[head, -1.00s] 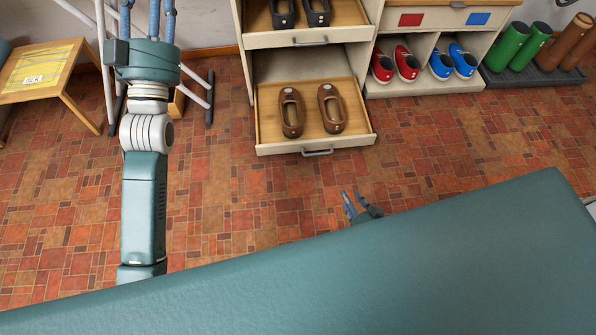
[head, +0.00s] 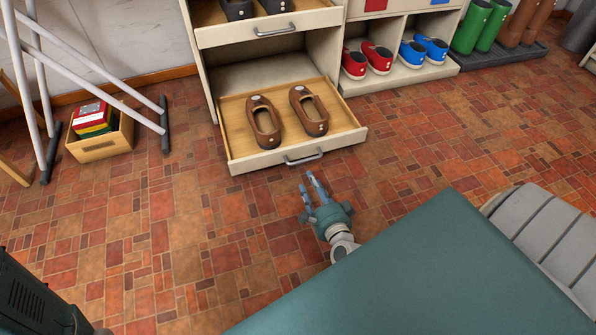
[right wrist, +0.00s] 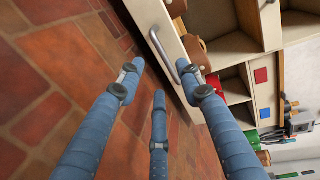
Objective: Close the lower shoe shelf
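The lower shoe shelf (head: 232,160) is a pull-out tray with a cream front and a grey bar handle (head: 303,158). It is pulled out of the cabinet. A pair of brown shoes (head: 265,125) rests on it. My right gripper (head: 311,183) is just in front of the handle, low over the floor, and apart from it. In the right wrist view its blue fingers (right wrist: 163,76) are spread and empty, with the handle (right wrist: 161,48) just beyond the tips. My left gripper is out of view.
An upper shelf (head: 210,38) with dark shoes is also pulled out above. Red shoes (head: 367,58) and blue shoes (head: 423,50) stand in cubbies to the right, boots (head: 480,25) beyond. A wooden box (head: 100,145) and white rack legs are at left. The tiled floor in front is clear.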

